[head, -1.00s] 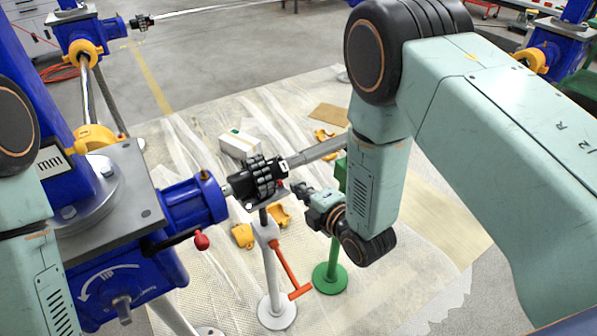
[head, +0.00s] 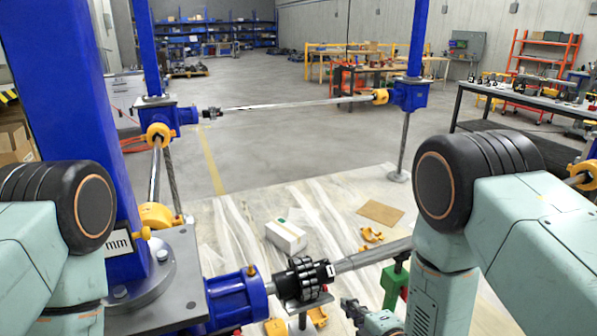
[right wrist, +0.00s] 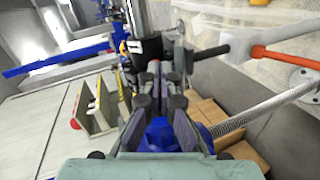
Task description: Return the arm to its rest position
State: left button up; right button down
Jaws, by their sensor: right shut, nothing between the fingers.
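My right arm comes in from the right in the head view, its forearm hanging down. Its gripper (head: 348,306) is at the bottom edge, partly cut off, just right of and below the black coupling (head: 302,279). In the right wrist view the fingers of the right gripper (right wrist: 165,70) are together with nothing held. My left arm shows only as upper links at the left; its gripper is out of view. The blue screw jack (head: 236,298) stands left of the coupling, and a grey shaft (head: 372,257) runs from the coupling to the right, passing behind my right arm.
A white box (head: 286,236), a brown cardboard sheet (head: 380,213) and yellow guard pieces (head: 371,235) lie on the floor sheeting. A green stand (head: 392,284) is close beside my right forearm. Another blue jack (head: 409,95) stands farther back. Workbenches line the far right.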

jog(key=s+d+f+m+g+h+b, duration=0.1)
jog(key=s+d+f+m+g+b, duration=0.1)
jog(key=s+f+m, duration=0.4)
jog(key=s+d+f+m+g+h+b, duration=0.2)
jog(key=s+f+m+g, duration=0.4)
jog(key=s, duration=1)
jog(key=s+d+f+m+g+h+b, duration=0.1)
jog(key=s+d+f+m+g+b, duration=0.2)
jog(key=s+d+f+m+g, duration=0.2)
jog(key=s+f+m, duration=0.1)
jog(key=s+m, duration=0.2)
jog(key=s, duration=0.4)
jog(key=shift+d+f+m+h, duration=0.3)
jog(key=shift+d+f+h, duration=0.05)
jog(key=shift+d+h, duration=0.05)
jog(key=shift+w, duration=0.1)
jog(key=shift+w+a, duration=0.1)
jog(key=shift+a, duration=0.05)
